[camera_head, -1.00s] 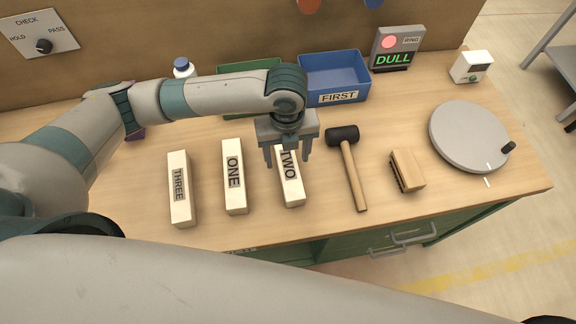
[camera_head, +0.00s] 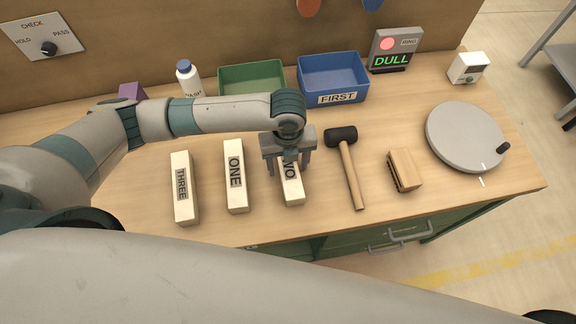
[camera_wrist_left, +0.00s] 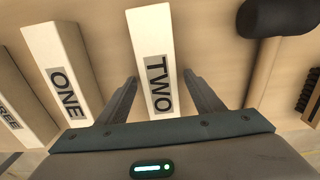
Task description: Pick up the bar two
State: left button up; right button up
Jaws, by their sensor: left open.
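The bar two (camera_head: 292,190) is a cream block with a dark "TWO" label, lying on the workbench to the right of bar ONE. My left gripper (camera_head: 289,172) is open above it, hiding its far part in the head view. In the left wrist view the bar two (camera_wrist_left: 152,50) lies between the two spread fingers (camera_wrist_left: 163,95), with a gap on each side. My right gripper is not in view.
Bar ONE (camera_head: 236,177) and bar THREE (camera_head: 184,188) lie to the left. A mallet (camera_head: 350,170) and a brush (camera_head: 405,170) lie to the right. A green bin (camera_head: 252,78), a blue FIRST bin (camera_head: 334,78) and a white bottle (camera_head: 187,77) stand behind.

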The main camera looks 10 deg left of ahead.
aim_at(289, 164)
pick_arm(q)
jog(key=shift+c, duration=0.2)
grip_shut()
jog(key=shift+r, duration=0.1)
jog(key=shift+w+r, duration=0.1)
jog(key=shift+r+b, duration=0.6)
jog(key=shift+r, duration=0.3)
notch_tip(289, 164, up, 2)
jog(key=shift+d+b, duration=0.1)
jog(key=shift+b, duration=0.35)
jog(key=s+d+r+b, duration=0.3)
jog(key=s+d+r, duration=0.3)
jog(key=d, duration=0.3)
jog(key=shift+d+r, duration=0.4)
jog(key=shift+r, duration=0.1)
jog(key=shift+s, duration=0.1)
